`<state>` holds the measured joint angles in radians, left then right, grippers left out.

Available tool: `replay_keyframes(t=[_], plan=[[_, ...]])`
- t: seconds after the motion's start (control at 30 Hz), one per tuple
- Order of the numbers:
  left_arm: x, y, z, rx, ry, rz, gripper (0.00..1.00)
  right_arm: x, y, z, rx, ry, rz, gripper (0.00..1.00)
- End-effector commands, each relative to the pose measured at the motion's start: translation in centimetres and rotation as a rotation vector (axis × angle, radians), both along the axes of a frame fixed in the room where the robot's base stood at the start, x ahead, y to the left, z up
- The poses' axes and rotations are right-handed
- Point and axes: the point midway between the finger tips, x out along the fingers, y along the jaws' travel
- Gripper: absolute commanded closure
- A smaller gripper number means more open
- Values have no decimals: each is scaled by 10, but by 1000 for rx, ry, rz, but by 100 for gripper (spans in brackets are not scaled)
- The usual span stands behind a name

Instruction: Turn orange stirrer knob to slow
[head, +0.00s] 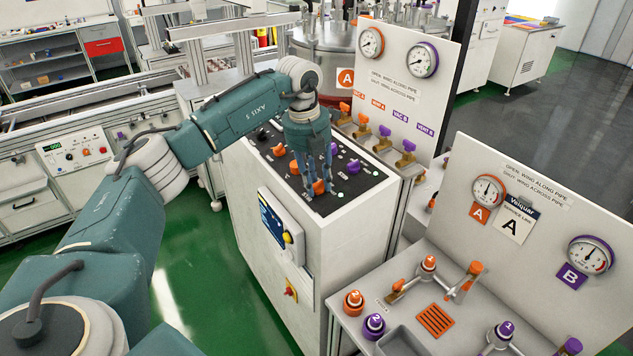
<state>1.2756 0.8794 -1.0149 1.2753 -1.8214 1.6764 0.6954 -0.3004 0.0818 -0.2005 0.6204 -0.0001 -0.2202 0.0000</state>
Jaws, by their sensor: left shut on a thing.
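The control panel (350,196) is the dark sloped top of a white cabinet, with orange and purple knobs on it. My left gripper (321,182) points down at the panel's near part, its fingers shut on an orange knob (318,188). The fingers partly hide this knob. Its pointer and the labels around it are too small to read, so I cannot tell its setting. Two other orange knobs, one (279,150) farther back and one (295,167) just behind the fingers, are on the same panel. My right gripper is not in view.
A row of orange and purple valves (384,133) stands behind the panel under two gauges. A yellow switch (287,238) and a red one (290,290) stick out of the cabinet's front. A bench (375,292) with valves and caps stands at the right.

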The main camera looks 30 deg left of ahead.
Motion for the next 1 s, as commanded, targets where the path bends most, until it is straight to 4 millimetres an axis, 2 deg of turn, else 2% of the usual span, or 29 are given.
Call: replay_keyframes(t=[0.33, 0.83, 0.87, 0.93, 1.0], plan=[[1, 0, 1, 20, -10, -128, 99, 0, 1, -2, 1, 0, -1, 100], [1, 0, 1, 23, -12, -147, 99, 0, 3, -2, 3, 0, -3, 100], [1, 0, 1, 23, -12, -147, 69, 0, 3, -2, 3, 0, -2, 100], [1, 0, 1, 23, -12, -146, 55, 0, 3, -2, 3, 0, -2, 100], [1, 0, 1, 22, -11, -146, 54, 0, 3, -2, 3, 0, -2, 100]])
